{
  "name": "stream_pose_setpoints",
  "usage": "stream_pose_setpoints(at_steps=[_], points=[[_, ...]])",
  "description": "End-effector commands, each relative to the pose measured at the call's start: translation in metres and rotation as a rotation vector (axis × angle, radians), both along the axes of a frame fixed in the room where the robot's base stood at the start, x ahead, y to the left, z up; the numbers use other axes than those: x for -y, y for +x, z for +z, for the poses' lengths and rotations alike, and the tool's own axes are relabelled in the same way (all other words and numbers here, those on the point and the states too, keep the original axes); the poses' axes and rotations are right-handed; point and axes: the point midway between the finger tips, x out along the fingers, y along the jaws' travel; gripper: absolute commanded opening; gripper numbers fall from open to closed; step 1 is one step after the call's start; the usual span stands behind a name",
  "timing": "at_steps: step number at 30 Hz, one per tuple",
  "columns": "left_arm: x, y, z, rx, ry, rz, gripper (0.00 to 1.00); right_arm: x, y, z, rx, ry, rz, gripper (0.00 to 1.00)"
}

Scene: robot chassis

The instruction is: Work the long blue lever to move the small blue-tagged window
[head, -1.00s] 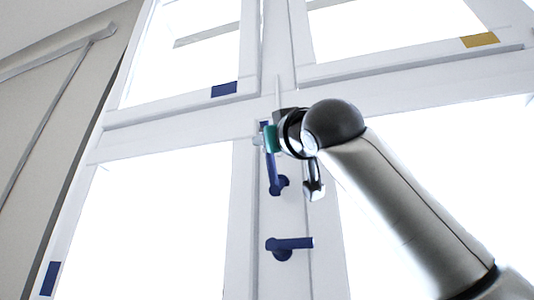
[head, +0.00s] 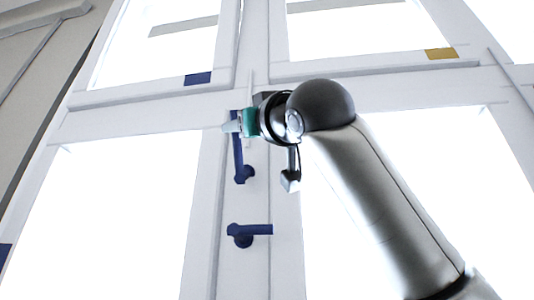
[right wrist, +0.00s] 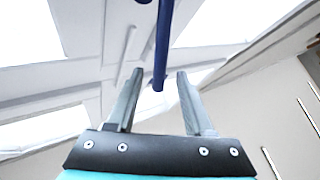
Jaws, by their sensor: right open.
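The long blue lever (head: 238,150) points upward from its round pivot on the white middle post in the head view. The small window's blue tag (head: 198,78) is on the lower rail of the upper left window (head: 160,92). My right gripper (head: 234,123) is at the lever's upper end, with its fingers partly hidden by its own wrist. In the right wrist view my open gripper (right wrist: 160,72) has the lever (right wrist: 163,40) in line between its two fingers, with a gap on each side. My left gripper is not in view.
A short blue lever (head: 256,230) lies horizontal below the long one. A grey handle-like part (head: 291,180) hangs right of the long lever. A yellow tag (head: 441,53) marks the upper right window. Another blue tag (head: 5,256) is at the lower left edge.

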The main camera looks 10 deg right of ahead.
Motion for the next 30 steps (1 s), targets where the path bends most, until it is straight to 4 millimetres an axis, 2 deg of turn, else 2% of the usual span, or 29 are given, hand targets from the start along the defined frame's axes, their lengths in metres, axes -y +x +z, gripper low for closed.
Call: stream_pose_setpoints(at_steps=[1,6,12,15,27,30], points=[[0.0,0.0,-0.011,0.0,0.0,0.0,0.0,0.004,-0.01,-0.011,0.004,0.0,0.001,0.52],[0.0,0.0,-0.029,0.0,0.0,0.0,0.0,0.017,-0.043,-0.029,0.004,-0.001,-0.001,0.52],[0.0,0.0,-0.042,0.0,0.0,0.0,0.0,0.029,-0.073,-0.046,0.002,0.0,-0.001,0.52],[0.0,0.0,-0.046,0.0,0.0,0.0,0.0,0.032,-0.082,-0.05,0.001,-0.001,0.0,0.52],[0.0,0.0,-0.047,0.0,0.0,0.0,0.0,0.035,-0.088,-0.052,-0.001,0.0,-0.001,0.52],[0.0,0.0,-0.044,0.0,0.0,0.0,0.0,0.035,-0.087,-0.051,-0.009,0.011,0.009,0.41]])
